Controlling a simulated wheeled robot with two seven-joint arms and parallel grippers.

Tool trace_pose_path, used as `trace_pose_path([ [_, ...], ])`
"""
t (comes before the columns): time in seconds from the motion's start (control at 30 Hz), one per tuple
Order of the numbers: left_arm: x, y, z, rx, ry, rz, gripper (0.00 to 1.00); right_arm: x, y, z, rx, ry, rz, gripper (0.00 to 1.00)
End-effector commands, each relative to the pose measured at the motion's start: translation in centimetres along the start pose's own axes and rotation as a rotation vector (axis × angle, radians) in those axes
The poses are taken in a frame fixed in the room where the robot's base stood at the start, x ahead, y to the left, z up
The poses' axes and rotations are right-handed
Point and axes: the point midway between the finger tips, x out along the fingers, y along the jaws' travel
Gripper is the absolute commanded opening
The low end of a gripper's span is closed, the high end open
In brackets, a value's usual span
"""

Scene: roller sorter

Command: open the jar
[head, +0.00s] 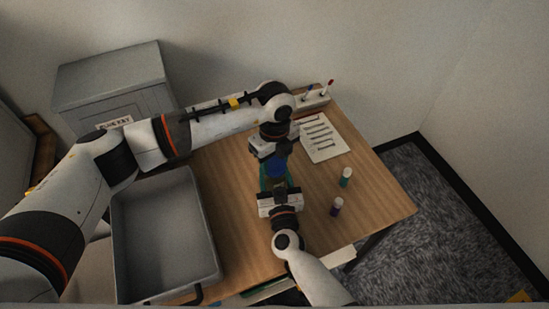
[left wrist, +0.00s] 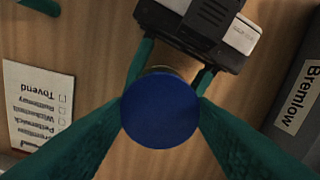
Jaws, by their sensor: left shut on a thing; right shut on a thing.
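The jar's round blue lid (head: 277,167) shows between my two grippers, and in the left wrist view the lid (left wrist: 160,112) faces the camera. My left gripper (head: 275,160) is shut on the lid, its green fingers touching opposite sides of it. My right gripper (head: 277,184) reaches in from the near side and is shut on the jar (left wrist: 176,72) below the lid; its green fingers show in the left wrist view. The lid and fingers hide most of the jar's body. I cannot tell whether the lid is still seated or whether the jar touches the table.
A deep grey tray (head: 116,245) is at the left of the wooden table (head: 235,185). Two small bottles, one teal-capped (head: 346,177) and one purple (head: 337,206), stand at right. A checklist sheet (head: 335,151) and a pen holder (head: 313,102) are at the far right.

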Motion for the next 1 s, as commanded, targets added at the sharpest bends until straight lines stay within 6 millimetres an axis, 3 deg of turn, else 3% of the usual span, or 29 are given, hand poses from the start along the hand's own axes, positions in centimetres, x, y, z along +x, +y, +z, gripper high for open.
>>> trace_pose_path([
  [0.53, -0.12, 0.52, 0.59, -1.201, -0.012, 0.009, 0.22, -0.03, 0.01, -0.05, 0.0, 0.001, 0.0, 0.0],
  [0.8, -0.3, 0.4, 0.25, -1.429, -0.011, 0.01, 0.22, -0.11, 0.28, -0.09, 0.0, 0.003, 0.006, 0.0],
  [1.0, -0.24, 0.13, -0.03, -1.462, -0.004, 0.006, 0.22, -0.11, 0.31, -0.1, -0.001, 0.003, 0.007, 0.0],
])
